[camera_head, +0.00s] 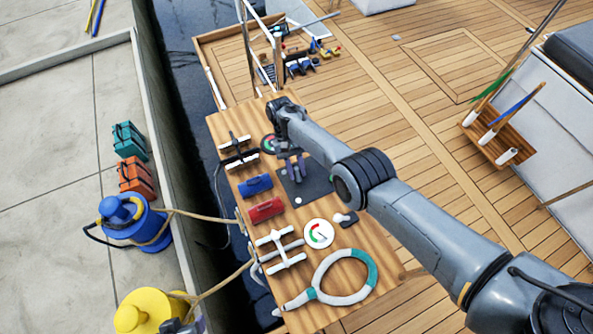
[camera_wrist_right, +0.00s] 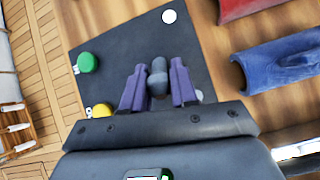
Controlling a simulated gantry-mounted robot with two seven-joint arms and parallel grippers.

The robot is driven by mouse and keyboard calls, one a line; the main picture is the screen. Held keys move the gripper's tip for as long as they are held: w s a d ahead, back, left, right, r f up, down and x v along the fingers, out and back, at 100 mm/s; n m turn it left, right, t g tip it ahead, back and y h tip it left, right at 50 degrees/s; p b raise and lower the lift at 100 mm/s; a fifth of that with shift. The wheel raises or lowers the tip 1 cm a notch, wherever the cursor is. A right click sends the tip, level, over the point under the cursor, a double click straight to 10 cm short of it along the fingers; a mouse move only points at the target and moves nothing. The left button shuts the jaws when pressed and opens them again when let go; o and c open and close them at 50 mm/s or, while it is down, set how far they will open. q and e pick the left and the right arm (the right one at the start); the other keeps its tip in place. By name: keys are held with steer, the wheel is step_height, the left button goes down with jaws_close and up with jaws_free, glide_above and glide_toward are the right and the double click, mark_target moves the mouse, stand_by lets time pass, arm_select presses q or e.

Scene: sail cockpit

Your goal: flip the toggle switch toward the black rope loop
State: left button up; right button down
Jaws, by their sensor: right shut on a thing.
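The toggle switch (camera_wrist_right: 158,72) is a dark grey knob on a black panel (camera_wrist_right: 125,52), seen between the purple fingers of my right gripper (camera_wrist_right: 158,88). My right gripper (camera_head: 291,170) is shut on it. In the head view the gripper hides the switch, and the black panel (camera_head: 318,184) shows around it. Black rope (camera_head: 238,160) lies at a white-and-black cleat at the far left end of the wooden board.
The panel also bears a green button (camera_wrist_right: 88,62) and a yellow button (camera_wrist_right: 102,110). A blue cleat-like block (camera_head: 255,185) and a red one (camera_head: 265,210) sit beside it. A rope ring (camera_head: 343,297) lies at the board's near end. Open deck is to the right.

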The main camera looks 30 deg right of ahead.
arm_select(q)
steer(key=shift+a, duration=0.15)
arm_select(e)
steer(key=shift+f, duration=0.2)
steer(key=c, duration=0.9)
jaws_free()
arm_select(q)
steer(key=shift+w, duration=0.1)
arm_select(e)
steer(key=shift+r, duration=0.15)
steer(key=shift+r, duration=0.1)
